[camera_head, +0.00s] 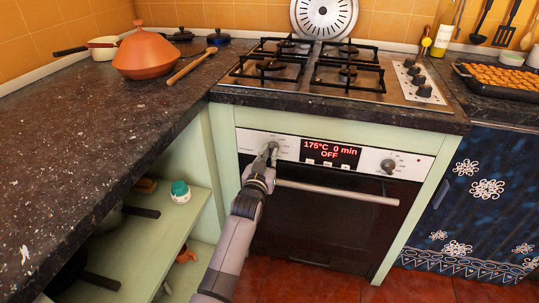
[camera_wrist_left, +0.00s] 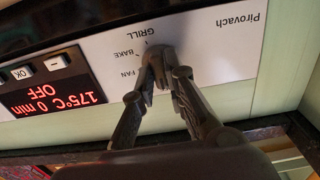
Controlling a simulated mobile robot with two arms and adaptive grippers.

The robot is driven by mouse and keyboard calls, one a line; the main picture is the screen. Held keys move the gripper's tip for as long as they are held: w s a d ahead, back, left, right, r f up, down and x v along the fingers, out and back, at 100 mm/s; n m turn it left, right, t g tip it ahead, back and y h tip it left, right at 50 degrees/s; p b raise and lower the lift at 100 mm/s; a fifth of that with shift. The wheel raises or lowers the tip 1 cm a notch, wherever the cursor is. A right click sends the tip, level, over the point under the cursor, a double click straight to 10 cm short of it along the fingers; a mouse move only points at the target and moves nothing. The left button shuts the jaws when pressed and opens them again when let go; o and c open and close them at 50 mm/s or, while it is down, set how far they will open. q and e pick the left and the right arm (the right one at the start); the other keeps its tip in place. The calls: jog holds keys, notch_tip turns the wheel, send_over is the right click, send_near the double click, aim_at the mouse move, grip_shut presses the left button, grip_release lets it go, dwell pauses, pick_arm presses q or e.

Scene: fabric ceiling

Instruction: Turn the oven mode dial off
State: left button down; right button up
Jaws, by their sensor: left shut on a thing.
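The oven (camera_head: 325,215) has a pale control panel with a lit red display (camera_head: 331,150) reading "175°C 0 min OFF". The mode dial (camera_head: 273,146) is on the left part of the panel, mostly hidden by my left gripper (camera_head: 268,154). In the left wrist view, which is upside down, the dial (camera_wrist_left: 158,60) sits beside the labels FAN, BAKE and GRILL. The fingers of my left gripper (camera_wrist_left: 160,78) are closed around it. Its pointer is hidden, so I cannot tell its exact setting. My right gripper is out of view.
A second knob (camera_head: 389,166) is on the panel's right. The oven door handle (camera_head: 335,192) runs just below the panel. The gas hob (camera_head: 320,72) is above. An open shelf (camera_head: 165,215) with a teal-topped jar (camera_head: 180,191) is at the left.

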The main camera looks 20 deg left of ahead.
pick_arm(q)
jog(key=c, duration=1.6)
grip_release()
jog(key=s, duration=1.2)
jog(key=shift+f, duration=0.1)
